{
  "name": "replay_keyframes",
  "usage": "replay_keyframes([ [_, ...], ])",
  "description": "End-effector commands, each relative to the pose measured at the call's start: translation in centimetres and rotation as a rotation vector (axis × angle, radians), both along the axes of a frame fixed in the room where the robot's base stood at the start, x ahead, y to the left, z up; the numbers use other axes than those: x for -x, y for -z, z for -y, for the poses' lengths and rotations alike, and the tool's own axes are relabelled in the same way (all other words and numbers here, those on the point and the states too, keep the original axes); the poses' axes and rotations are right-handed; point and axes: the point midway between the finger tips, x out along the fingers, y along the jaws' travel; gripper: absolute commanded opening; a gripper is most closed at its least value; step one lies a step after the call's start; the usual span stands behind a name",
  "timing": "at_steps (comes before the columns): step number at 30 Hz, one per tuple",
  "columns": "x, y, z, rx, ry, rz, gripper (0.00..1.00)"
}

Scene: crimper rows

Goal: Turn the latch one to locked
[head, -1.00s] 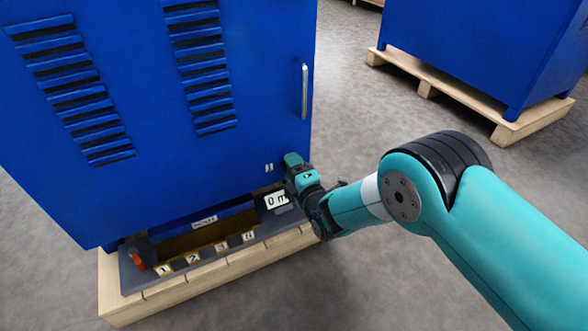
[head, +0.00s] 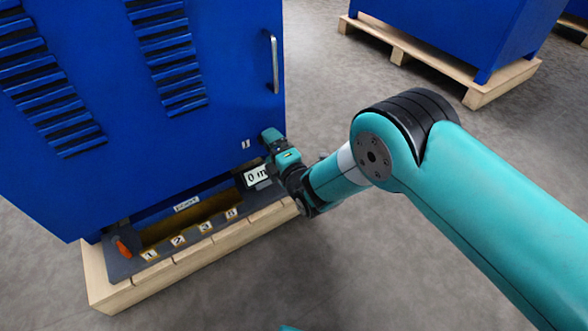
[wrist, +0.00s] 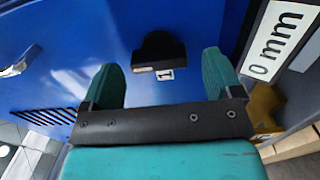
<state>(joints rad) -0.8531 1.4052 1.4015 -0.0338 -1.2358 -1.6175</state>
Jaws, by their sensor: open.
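A black knob-like part (wrist: 158,48), which looks like the latch, sits on the blue cabinet face in the wrist view. A small white label (wrist: 165,74) is beside it. Which latch it is and how it is turned I cannot read clearly. My gripper (wrist: 160,72) is open, with one teal finger on each side of the knob in the picture; no contact shows. In the head view my gripper (head: 274,140) is at the cabinet's lower right, and it hides the knob there. A small pale label (head: 245,144) shows just left of it.
The blue cabinet (head: 90,150) stands on a wooden pallet (head: 185,263). Below my gripper are a "0 mm" plate (head: 257,175), numbered tags and an orange handle (head: 122,249). A metal door handle (head: 274,62) is above. Grey floor is free to the right.

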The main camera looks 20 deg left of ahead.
Motion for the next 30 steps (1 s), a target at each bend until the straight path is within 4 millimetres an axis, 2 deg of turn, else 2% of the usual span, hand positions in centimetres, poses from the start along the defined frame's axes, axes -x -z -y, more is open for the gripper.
replay_keyframes([
  [6, 2.8, -0.5, 3.4, 0.003, 0.004, -0.005, 0.85],
  [12, 4.8, 0.0, 5.3, 0.005, -0.002, 0.000, 0.85],
  [21, 8.9, -0.3, 10.3, 0.004, -0.001, -0.003, 0.85],
  [30, 10.3, -0.1, 11.9, 0.001, -0.001, -0.001, 0.85],
])
